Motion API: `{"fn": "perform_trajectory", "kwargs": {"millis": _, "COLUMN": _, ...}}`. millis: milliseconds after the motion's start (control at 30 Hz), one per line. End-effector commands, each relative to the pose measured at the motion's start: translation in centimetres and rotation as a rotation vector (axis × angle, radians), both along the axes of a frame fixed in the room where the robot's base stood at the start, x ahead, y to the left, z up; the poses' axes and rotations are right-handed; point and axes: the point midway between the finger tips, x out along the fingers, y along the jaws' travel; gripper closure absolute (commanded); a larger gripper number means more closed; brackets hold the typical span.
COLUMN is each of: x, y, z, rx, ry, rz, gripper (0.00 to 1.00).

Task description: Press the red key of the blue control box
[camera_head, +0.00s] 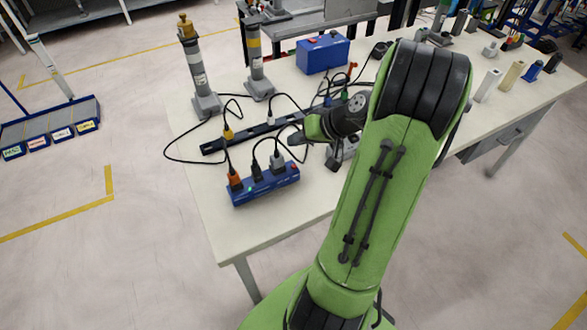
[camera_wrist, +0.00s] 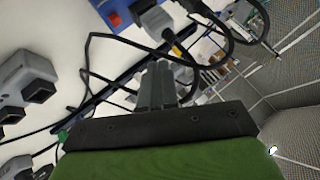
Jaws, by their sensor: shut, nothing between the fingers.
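A blue box (camera_head: 322,52) with a small red spot on top stands at the back of the white table. A long blue box (camera_head: 265,186) lies near the front edge, with orange, black and grey plugs in it and a red key (camera_head: 293,167) at its right end. I cannot tell for certain which is the control box. In the wrist view a blue box (camera_wrist: 120,16) with a red key (camera_wrist: 115,20) shows at the top, beyond the fingers. My gripper (camera_head: 296,138) is above the table, behind the long box; its fingers (camera_wrist: 158,84) are shut and empty, apart from the red key.
A dark strip (camera_head: 213,147) with plugs and loose black cables lies behind the long box. Two grey posts (camera_head: 196,72) (camera_head: 256,62) stand at the back left. Small fixtures (camera_head: 512,75) line the right side. The table's front left corner is clear.

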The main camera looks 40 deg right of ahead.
Motion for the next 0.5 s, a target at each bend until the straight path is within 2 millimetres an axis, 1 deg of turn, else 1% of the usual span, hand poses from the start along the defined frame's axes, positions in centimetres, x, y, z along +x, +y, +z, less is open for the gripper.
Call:
{"fn": "perform_trajectory", "kwargs": {"millis": 33, "x": 0.0, "y": 0.0, "z": -1.5, "rx": 0.001, "ry": 0.000, "rz": -0.001, "gripper": 1.00}}
{"fn": "perform_trajectory", "kwargs": {"millis": 300, "x": 0.0, "y": 0.0, "z": -5.4, "rx": 0.001, "ry": 0.000, "rz": -0.001, "gripper": 1.00}}
{"fn": "perform_trajectory", "kwargs": {"millis": 400, "x": 0.0, "y": 0.0, "z": -6.2, "rx": 0.001, "ry": 0.000, "rz": -0.001, "gripper": 1.00}}
{"fn": "perform_trajectory", "kwargs": {"millis": 500, "x": 0.0, "y": 0.0, "z": -6.3, "rx": 0.001, "ry": 0.000, "rz": -0.001, "gripper": 1.00}}
